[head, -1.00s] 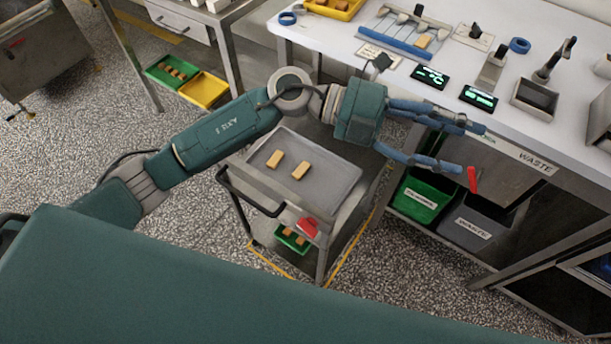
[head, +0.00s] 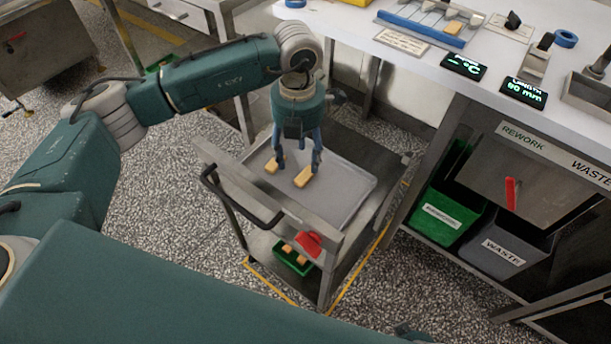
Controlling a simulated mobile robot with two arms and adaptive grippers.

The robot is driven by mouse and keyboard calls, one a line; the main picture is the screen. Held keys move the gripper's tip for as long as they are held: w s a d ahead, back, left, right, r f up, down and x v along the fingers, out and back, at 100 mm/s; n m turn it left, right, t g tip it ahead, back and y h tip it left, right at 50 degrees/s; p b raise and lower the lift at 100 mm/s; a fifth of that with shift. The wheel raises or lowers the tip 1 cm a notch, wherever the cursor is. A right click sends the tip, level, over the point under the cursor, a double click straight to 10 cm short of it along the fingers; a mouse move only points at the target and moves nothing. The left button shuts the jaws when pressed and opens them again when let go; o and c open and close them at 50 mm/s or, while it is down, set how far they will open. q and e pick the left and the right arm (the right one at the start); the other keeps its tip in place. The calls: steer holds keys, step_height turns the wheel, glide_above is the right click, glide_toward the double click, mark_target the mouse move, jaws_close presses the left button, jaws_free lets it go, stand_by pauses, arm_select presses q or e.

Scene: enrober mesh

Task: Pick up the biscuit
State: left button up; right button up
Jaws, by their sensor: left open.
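Two tan biscuits lie apart on the grey tray (head: 345,203) on top of the steel cart: a left one (head: 271,167) and a right one (head: 303,178). My left gripper (head: 298,168) points down over the tray with its two blue fingers open. One fingertip is near the left biscuit, the other just behind the right biscuit. The fingers partly cover the left biscuit; I cannot tell whether they touch either one. My right gripper is not in view.
The cart has a black handle (head: 236,203) and a green bin (head: 293,258) with biscuits on its lower shelf. A white workbench (head: 400,72) stands at the right, with a green bin (head: 440,215) and a grey waste bin (head: 497,246) below. The tray's right part is clear.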

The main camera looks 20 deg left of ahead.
mark_target(303, 173)
arm_select(q)
steer(key=f, duration=0.3)
steer(key=d+f, duration=0.1)
steer(key=f, duration=0.1)
steer(key=shift+f, duration=0.2)
steer(key=shift+r, duration=0.1)
steer(key=c, duration=1)
